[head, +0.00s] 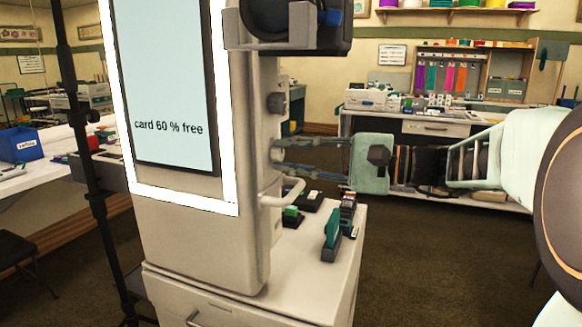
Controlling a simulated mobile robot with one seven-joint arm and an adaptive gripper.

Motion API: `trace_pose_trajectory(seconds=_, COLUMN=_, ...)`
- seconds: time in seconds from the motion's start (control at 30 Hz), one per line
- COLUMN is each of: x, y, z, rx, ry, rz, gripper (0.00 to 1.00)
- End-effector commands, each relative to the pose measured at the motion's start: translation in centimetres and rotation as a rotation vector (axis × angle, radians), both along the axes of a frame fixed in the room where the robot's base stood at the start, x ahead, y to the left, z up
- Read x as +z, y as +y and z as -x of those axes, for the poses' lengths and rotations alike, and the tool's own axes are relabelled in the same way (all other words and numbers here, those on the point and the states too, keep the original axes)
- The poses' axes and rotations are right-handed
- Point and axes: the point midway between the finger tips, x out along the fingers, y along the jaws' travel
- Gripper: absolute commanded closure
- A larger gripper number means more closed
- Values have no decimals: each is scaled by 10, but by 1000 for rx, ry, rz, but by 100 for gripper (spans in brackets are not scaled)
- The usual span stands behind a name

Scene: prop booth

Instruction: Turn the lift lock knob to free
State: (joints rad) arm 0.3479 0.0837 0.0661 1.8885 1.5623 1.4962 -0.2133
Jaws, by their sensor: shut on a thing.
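The side of the booth's pale housing (258,230) carries a dark round upper knob (277,102). A second small knob (275,154) sits below it, at my fingertips, and is partly hidden by them. No label is readable, so I cannot tell from markings which is the lift lock knob. My gripper (284,156) reaches in from the right, with its dark fingers level and shut on the lower knob. The knob's exact turn angle is too small to tell.
A curved pale handle (284,193) sticks out just below my fingers. A camera (285,18) overhangs above. The screen (168,80) reads "card 60 % free". Small dark and green items, including a teal stapler-like one (332,230), stand on the cabinet top (298,255) below. A black pole (75,110) stands left.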

Motion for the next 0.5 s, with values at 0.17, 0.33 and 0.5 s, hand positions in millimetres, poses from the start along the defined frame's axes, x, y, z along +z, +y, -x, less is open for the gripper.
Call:
trace_pose_trajectory(seconds=0.17, x=-1, y=0, z=0, rx=-1, ry=-33, rz=14, gripper=100)
trace_pose_trajectory(seconds=0.33, x=-1, y=0, z=0, rx=0, ry=-43, rz=17, gripper=100)
trace_pose_trajectory(seconds=0.5, x=0, y=0, z=0, rx=0, ry=-43, rz=17, gripper=100)
